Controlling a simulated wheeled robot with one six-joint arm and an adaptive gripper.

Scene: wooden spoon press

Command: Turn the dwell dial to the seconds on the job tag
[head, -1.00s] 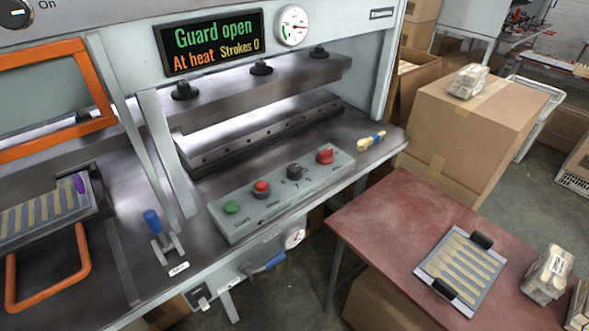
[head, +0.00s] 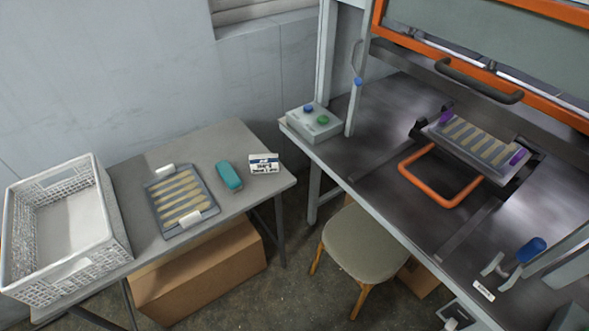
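The dwell dial is not in this view; the strip of knobs seen earlier on the press front is out of frame to the right. A small white card (head: 264,163) with dark print stands at the back right of the grey side table (head: 236,138). It may be the job tag, but its print is too small to read. My gripper is not in view.
On the side table are a white crate (head: 118,222), a tray of wooden spoons (head: 207,190) and a teal object (head: 229,175). The press (head: 385,140) holds another spoon tray (head: 433,126), an orange loop handle (head: 463,196) and a blue-knobbed lever (head: 531,249). A stool (head: 363,243) fills the gap.

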